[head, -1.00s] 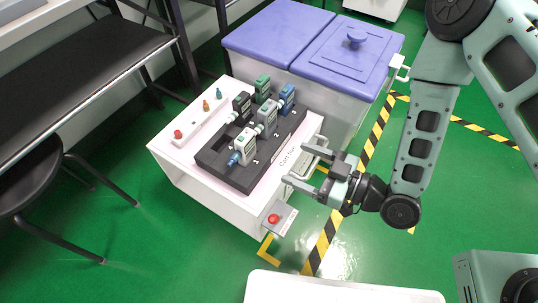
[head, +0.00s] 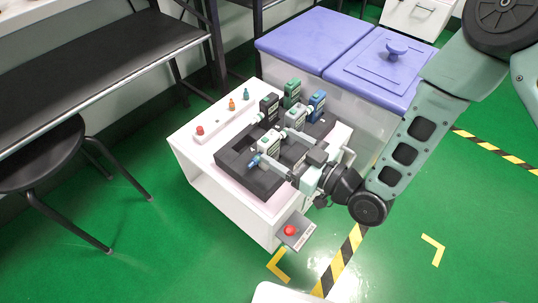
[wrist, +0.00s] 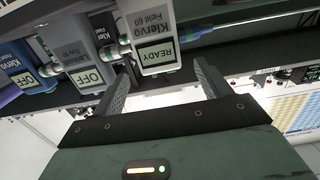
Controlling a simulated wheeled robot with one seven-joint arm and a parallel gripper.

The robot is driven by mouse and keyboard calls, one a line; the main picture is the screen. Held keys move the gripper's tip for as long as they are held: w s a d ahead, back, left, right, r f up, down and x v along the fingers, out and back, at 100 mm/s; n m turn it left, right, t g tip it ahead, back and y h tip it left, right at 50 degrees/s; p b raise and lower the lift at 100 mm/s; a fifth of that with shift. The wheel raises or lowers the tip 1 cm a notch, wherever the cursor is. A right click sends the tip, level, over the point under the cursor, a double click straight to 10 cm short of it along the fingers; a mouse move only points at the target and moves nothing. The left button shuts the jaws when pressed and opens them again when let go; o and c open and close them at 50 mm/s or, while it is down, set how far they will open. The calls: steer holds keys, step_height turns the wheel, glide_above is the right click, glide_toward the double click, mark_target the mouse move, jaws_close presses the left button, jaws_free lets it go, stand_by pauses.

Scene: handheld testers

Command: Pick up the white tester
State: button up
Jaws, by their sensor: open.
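The white tester (head: 270,143) stands in the front part of a black rack (head: 233,162) on a white stand. In the wrist view the white tester (wrist: 157,42) shows a screen reading READY. My gripper (head: 280,154) is open beside it, and in the wrist view its two fingers (wrist: 160,82) point toward the tester, one to each side of its lower end. The fingers do not visibly press on it. Part of the tester's lower body is hidden by my gripper in the head view.
Close by in the rack stand a pale grey tester (head: 296,117), a black tester (head: 268,108), a green tester (head: 291,91) and a blue tester (head: 316,104). A box with a red button (head: 291,231) sits at the stand's front. Blue-lidded bins (head: 310,38) stand behind.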

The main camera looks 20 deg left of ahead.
mark_target(273, 143)
steer(key=b+x, duration=0.1)
steer(key=x, duration=0.3)
steer(key=shift+b, duration=0.4)
steer(key=shift+w+a, duration=0.15)
steer(key=shift+a, duration=0.25)
steer(key=c, duration=1.4)
steer(key=shift+r, duration=0.1)
steer(key=shift+c, duration=0.2)
